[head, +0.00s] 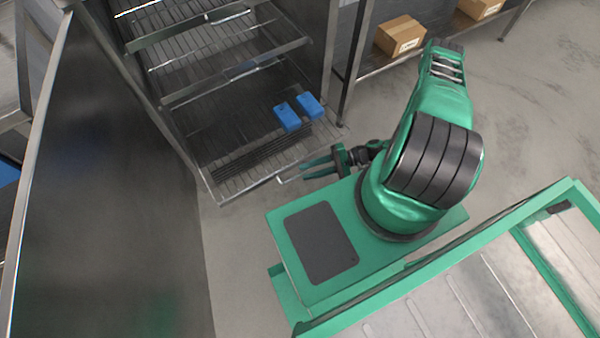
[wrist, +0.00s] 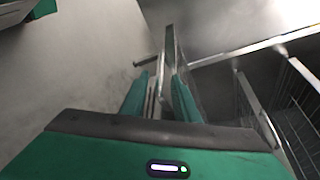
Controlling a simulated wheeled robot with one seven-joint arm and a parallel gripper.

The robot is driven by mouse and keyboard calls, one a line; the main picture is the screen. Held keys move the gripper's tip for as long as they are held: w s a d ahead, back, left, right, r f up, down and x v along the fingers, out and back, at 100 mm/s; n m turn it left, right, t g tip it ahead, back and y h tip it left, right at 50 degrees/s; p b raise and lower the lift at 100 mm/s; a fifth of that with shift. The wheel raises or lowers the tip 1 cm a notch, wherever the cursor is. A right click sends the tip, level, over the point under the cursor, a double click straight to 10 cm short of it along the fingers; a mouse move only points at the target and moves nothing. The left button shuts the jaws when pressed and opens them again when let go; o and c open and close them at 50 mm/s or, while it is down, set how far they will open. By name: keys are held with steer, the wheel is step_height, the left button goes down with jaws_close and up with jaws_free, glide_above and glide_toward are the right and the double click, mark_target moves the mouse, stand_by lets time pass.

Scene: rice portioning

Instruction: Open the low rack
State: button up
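The low rack (head: 240,188) is a wire shelf at the bottom of the open metal cabinet, its front edge near the cabinet front. I cannot tell if it is pulled out at all. Two blue boxes (head: 287,117) sit on it toward the right. A thin metal handle bar (head: 288,180) shows at its front edge. My gripper (head: 304,170) is low in front of the rack, its green fingers apart and pointing left, close to the handle. In the wrist view, the fingers (wrist: 159,78) stand either side of a metal bar (wrist: 169,45); contact is unclear.
Two more racks (head: 235,70) are above, with front rails. The cabinet door (head: 110,180) stands open at left. Cardboard boxes (head: 401,36) sit on a shelf at the back right. Bare floor (head: 235,250) lies between the door and my base.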

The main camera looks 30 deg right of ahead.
steer(key=v, duration=0.6)
steer(key=shift+d, duration=0.35)
steer(key=shift+s, duration=0.1)
steer(key=w+d+r+n+g+h, duration=0.1)
steer(key=w+d+r+g+h, duration=0.3)
steer(key=r, duration=0.6)
steer(key=s+d+r+n+h, duration=0.1)
steer(key=d+r+n+h, duration=0.1)
steer(key=d+r, duration=0.5)
steer(key=w+d+r+n+g+h, duration=0.1)
steer(key=w+d+r+g+h, duration=0.15)
steer(key=r, duration=0.95)
steer(key=s+a+r+t+h, duration=0.1)
steer(key=s+r+h, duration=0.15)
steer(key=r, duration=0.65)
steer(key=s+a+r+t+h, duration=0.15)
steer(key=s+r, duration=0.25)
steer(key=r, duration=0.4)
steer(key=s+a+r+m+h, duration=0.1)
steer(key=s+a+r+h, duration=0.1)
steer(key=s+r, duration=0.6)
steer(key=s, duration=0.3)
steer(key=shift+m+t, duration=0.3)
steer(key=shift+t, duration=0.1)
